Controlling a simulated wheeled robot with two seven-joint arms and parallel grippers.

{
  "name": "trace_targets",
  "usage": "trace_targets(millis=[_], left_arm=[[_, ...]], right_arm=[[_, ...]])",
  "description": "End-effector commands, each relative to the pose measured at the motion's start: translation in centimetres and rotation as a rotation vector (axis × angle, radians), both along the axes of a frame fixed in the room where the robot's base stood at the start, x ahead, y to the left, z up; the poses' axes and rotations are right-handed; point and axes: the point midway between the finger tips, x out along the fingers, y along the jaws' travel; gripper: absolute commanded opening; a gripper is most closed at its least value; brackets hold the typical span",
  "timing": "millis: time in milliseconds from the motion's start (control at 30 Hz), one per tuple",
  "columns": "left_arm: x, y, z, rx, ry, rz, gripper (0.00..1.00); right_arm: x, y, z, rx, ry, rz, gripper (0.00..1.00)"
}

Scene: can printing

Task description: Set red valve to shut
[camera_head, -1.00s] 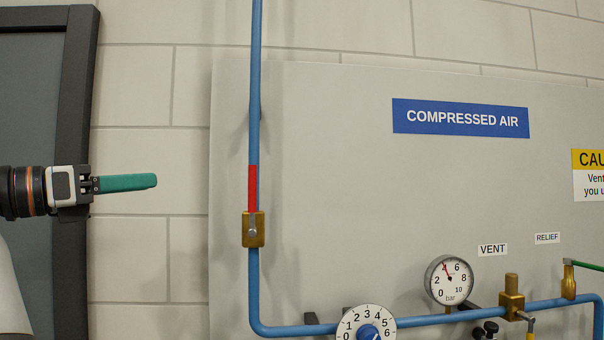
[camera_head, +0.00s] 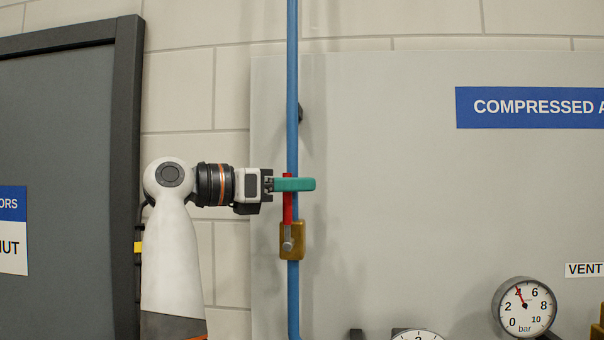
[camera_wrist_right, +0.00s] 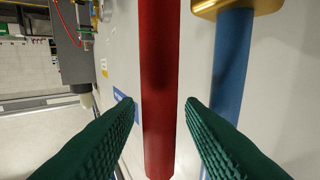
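The red valve handle (camera_head: 288,210) stands upright, in line with the vertical blue pipe (camera_head: 292,80), above its brass valve body (camera_head: 299,240). In the right wrist view the red handle (camera_wrist_right: 160,50) runs between the two green fingers (camera_wrist_right: 161,102), which are apart with a visible gap on each side. The brass body (camera_wrist_right: 238,6) shows at the top edge there. My left gripper is not in view.
A pressure gauge (camera_head: 525,307) and part of a white dial (camera_head: 417,334) are at lower right. The grey panel (camera_head: 400,200) carries a blue compressed-air sign (camera_head: 530,107). A dark door frame (camera_head: 128,120) stands at left, behind my arm.

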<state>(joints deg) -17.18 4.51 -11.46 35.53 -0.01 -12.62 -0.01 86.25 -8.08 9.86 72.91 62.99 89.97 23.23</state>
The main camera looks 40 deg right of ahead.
Motion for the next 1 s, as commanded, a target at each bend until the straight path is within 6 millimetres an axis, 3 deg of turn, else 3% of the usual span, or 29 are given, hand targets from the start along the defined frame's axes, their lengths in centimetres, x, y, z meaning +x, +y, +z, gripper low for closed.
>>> trace_targets(millis=[167, 467, 700, 1000], left_arm=[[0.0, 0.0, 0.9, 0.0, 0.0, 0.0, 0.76], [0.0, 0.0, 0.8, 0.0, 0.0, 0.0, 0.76], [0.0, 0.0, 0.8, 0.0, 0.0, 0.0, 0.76], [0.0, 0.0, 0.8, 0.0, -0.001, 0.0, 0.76]], right_arm=[[-0.4, -1.4, 0.1, 0.0, 0.001, 0.0, 0.36], [-0.5, -1.7, -0.1, -0.001, 0.001, 0.001, 0.36], [-0.5, -1.7, 0.0, -0.001, 0.001, 0.001, 0.0], [-0.6, -1.7, 0.0, 0.002, -0.003, 0.002, 0.0]])
